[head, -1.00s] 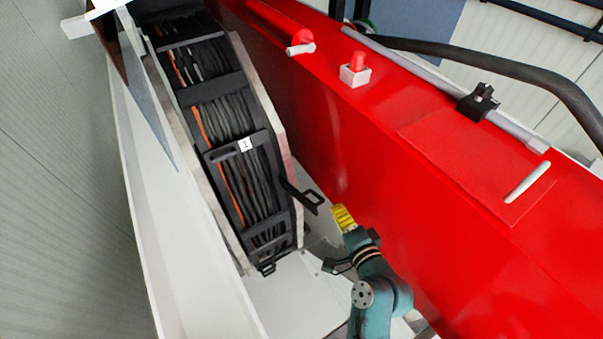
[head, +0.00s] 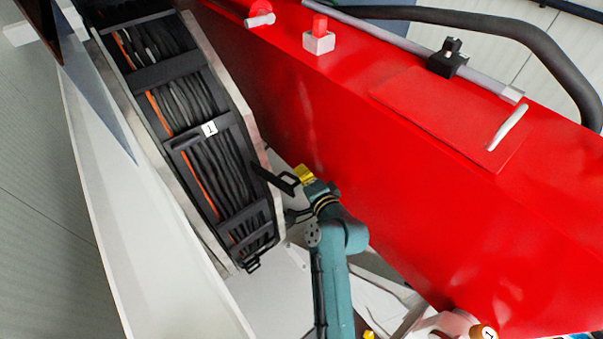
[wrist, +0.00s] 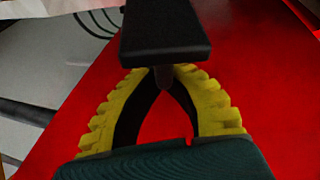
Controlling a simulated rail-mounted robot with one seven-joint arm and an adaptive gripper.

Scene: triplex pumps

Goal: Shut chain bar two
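The black cable chain (head: 192,105) curves down the left of the head view, filled with dark hoses and an orange one. A black bar (head: 270,178) sticks out from its right side, swung open, with a loop-shaped end; I take it as chain bar two. The bar above it lies across the chain and bears a white label "1" (head: 209,129). My gripper (head: 304,173), with yellow ribbed fingers, is at the open bar's free end. In the wrist view, a black slab (wrist: 165,32), apparently this bar, covers the fingertips' far side. The fingertips (wrist: 163,74) meet; no grip shows.
A red pump housing wall (head: 400,190) rises close to the right of my arm. On it are a red button on a white base (head: 319,40) and a grey pipe (head: 410,45). A pale wall (head: 150,240) borders the chain on the left.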

